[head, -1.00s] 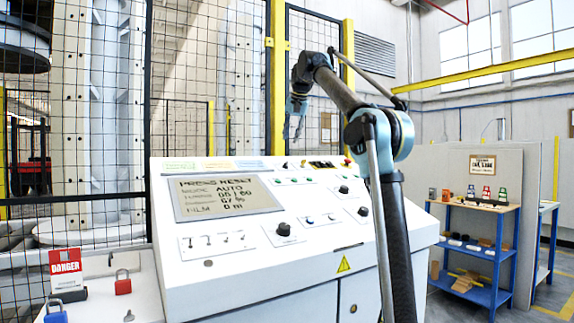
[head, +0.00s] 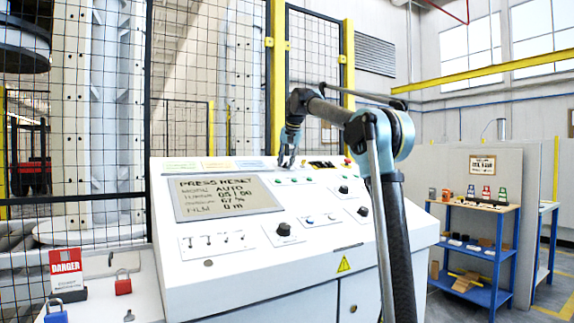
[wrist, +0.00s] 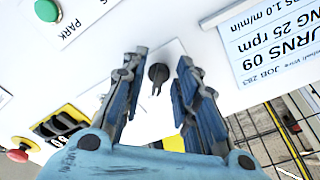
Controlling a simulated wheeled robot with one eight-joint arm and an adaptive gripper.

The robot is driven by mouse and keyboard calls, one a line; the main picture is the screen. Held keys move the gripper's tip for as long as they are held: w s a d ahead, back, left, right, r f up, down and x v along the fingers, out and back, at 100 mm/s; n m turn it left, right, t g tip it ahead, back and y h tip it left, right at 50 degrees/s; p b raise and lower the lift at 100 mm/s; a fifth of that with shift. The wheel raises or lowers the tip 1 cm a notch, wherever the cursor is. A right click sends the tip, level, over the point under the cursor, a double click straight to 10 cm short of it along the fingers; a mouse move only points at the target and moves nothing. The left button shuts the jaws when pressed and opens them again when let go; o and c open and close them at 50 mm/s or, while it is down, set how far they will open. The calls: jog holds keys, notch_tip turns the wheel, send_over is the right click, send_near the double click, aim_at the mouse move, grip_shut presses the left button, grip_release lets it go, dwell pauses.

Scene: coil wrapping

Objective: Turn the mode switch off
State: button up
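A small black switch (wrist: 158,74) with a pointed, key-like handle stands on a pale plate in the wrist view. No label on it is readable, so I cannot confirm it is the mode switch. My gripper (wrist: 153,88) is open, one finger on each side of the switch, with visible gaps to both. In the head view my gripper (head: 287,160) is low over the top edge of the white console (head: 340,265) and hides the switch. The console screen (head: 226,197) reads "PRESS RESET" and "AUTO".
A green button (wrist: 47,10) marked PARK, a red emergency stop (wrist: 18,155) and a yellow-edged group of black controls (wrist: 60,125) lie near the gripper. A printed job card (wrist: 280,40) is opposite. Mesh fencing (head: 215,110) stands behind the console.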

grip_shut()
jog(key=shift+n, duration=0.4)
jog(key=n, duration=0.3)
jog(key=shift+d+n, duration=0.25)
jog(key=shift+n, duration=0.05)
jog(key=shift+w+d+n+y, duration=0.1)
jog(key=shift+d+n+y, duration=0.05)
jog(key=shift+n, duration=1)
jog(key=shift+w+d+n+y, duration=0.1)
jog(key=shift+n+y, duration=0.05)
jog(key=shift+n, duration=1)
grip_release()
jog(key=shift+f, duration=0.1)
